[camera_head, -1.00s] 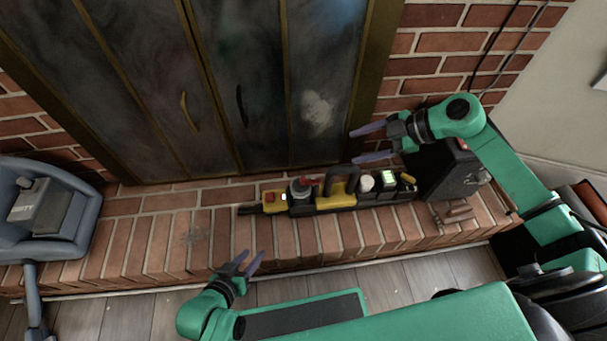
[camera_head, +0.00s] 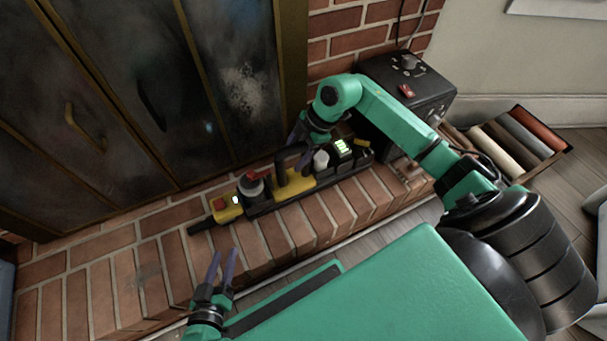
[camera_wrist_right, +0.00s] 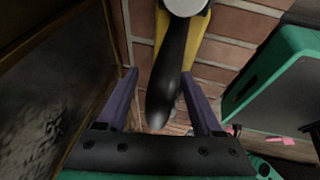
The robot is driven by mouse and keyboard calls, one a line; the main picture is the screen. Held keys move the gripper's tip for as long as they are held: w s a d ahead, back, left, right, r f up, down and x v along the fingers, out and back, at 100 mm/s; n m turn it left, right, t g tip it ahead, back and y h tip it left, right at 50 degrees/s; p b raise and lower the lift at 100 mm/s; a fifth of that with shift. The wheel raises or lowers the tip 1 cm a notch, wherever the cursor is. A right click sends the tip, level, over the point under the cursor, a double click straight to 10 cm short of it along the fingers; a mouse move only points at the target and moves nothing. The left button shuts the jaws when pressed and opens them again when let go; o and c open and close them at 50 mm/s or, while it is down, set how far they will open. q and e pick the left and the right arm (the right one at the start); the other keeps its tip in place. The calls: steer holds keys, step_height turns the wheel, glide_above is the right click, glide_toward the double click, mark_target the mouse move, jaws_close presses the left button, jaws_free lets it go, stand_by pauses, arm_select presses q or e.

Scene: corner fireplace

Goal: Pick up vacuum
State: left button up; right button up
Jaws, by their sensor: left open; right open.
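The vacuum (camera_head: 290,187), a long yellow and black unit with a black loop handle, lies on the brick hearth in the head view. My right gripper (camera_head: 298,134) is just above and behind its handle, partly hidden by my own arm. In the right wrist view the open fingers of the right gripper (camera_wrist_right: 160,78) stand on either side of a black part of the vacuum (camera_wrist_right: 178,62), with yellow beyond. I cannot tell whether they touch it. My left gripper (camera_head: 222,262) is open and empty, in front of the vacuum near the hearth's front edge.
A dark box (camera_head: 408,85) with a red switch stands on the hearth at the right. Metal fireplace doors (camera_head: 150,95) rise close behind the vacuum. A rack of colored rolls (camera_head: 515,140) is at the far right. The brick hearth (camera_head: 95,275) is bare at left.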

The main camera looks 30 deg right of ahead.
jaws_close()
stand_by(1.4)
steer(key=shift+r, duration=0.2)
